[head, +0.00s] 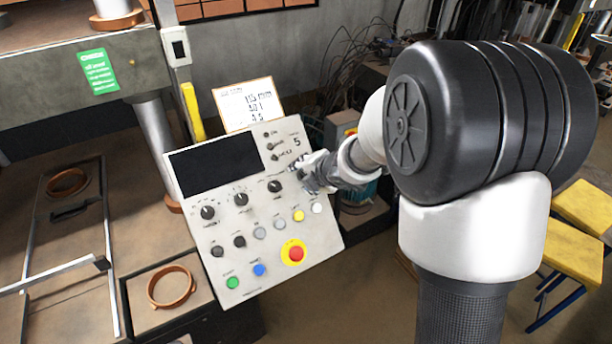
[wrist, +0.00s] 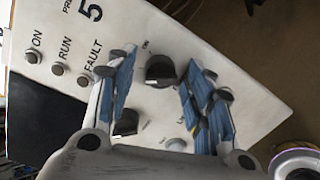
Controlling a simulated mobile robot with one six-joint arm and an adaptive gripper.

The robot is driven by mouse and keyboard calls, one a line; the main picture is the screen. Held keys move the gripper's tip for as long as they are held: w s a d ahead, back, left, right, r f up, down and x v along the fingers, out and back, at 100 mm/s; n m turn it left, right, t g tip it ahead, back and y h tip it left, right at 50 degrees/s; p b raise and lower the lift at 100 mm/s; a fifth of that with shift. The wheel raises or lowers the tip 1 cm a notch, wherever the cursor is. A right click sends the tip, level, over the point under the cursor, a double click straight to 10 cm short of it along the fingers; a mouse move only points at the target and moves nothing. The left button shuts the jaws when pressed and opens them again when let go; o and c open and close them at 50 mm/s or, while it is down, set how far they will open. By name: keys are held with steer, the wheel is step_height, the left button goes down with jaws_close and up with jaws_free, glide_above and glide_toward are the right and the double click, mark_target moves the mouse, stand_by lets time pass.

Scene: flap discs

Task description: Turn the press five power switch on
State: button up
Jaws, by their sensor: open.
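The grey control panel (head: 185,215), numbered 5, stands tilted in the middle of the head view and fills much of the wrist view (wrist: 230,40). A black rotary switch (wrist: 160,70) with a small "ON" mark above it shows in the wrist view; in the head view my gripper hides it. My gripper (head: 312,172) is at the panel's right edge. In the wrist view its blue fingers (wrist: 157,72) are open, one on each side of that switch. I cannot tell whether they touch it. A second knob (wrist: 126,122) lies just below the left finger.
The panel also has a dark screen (head: 215,165), several knobs and buttons, a red emergency stop (head: 296,253) on yellow, a green button (head: 232,282) and a blue button (head: 260,269). ON, RUN and FAULT lamps (wrist: 58,69) sit left of the fingers. Yellow stools (head: 580,235) stand at right.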

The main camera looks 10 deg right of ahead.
steer(key=c, duration=1)
steer(key=shift+c, duration=0.2)
steer(key=shift+r+m+p, duration=0.1)
steer(key=shift+m+p, duration=0.2)
steer(key=shift+p, duration=0.05)
steer(key=shift+r+m+p, duration=0.1)
steer(key=shift+m+p, duration=0.8)
steer(key=shift+p, duration=0.05)
steer(key=m+p, duration=0.3)
steer(key=shift+r+m+g, duration=0.1)
steer(key=shift+m+g, duration=0.2)
steer(key=m+p, duration=0.5)
steer(key=shift+w+d+y, duration=0.1)
steer(key=shift+w+y, duration=0.05)
steer(key=shift+y, duration=0.15)
steer(key=shift+m, duration=0.4)
